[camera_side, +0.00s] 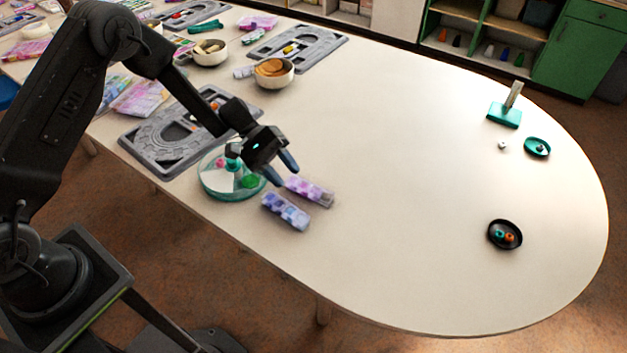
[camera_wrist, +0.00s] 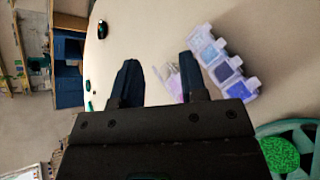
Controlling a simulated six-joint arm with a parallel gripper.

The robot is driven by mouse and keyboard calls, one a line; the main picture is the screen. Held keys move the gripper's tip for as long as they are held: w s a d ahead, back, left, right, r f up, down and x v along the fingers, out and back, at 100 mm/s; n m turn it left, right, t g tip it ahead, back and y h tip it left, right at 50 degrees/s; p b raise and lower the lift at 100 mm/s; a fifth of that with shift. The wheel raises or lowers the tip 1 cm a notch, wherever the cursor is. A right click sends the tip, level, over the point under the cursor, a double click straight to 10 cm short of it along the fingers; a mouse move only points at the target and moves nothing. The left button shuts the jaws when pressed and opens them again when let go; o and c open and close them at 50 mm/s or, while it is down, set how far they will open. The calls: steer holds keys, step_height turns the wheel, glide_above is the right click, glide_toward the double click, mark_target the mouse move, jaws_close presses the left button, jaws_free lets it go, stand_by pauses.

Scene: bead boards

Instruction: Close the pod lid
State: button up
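Two small bead pods with rows of lidded compartments lie close together near the table's front edge in the side view. One is blue-violet (camera_side: 285,211); the other is pink-purple (camera_side: 309,190) and lies just behind it. The wrist view shows a blue-violet pod (camera_wrist: 222,62) right of my fingers, with small tabs along one side. A paler pod (camera_wrist: 172,82) is partly hidden behind the right finger. I cannot tell which lid stands open. My gripper (camera_side: 287,177) is just above and left of the pods, its fingers apart and empty; the wrist view also shows the gap (camera_wrist: 160,62).
A grey bead board (camera_side: 150,150) and a bowl (camera_side: 273,82) are behind. A black dish (camera_side: 505,235), teal dish (camera_side: 537,147) and teal stand (camera_side: 504,115) are far right. The table's middle is clear.

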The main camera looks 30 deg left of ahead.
steer(key=d+r+m+g+y, duration=0.2)
steer(key=d+r+m+y, duration=0.1)
steer(key=d+m+y, duration=0.3)
steer(key=t+y, duration=0.4)
steer(key=y, duration=0.2)
glide_toward(325, 191)
step_height(325, 191, down, 9)
steer(key=shift+r, duration=0.2)
steer(key=c, duration=0.6)
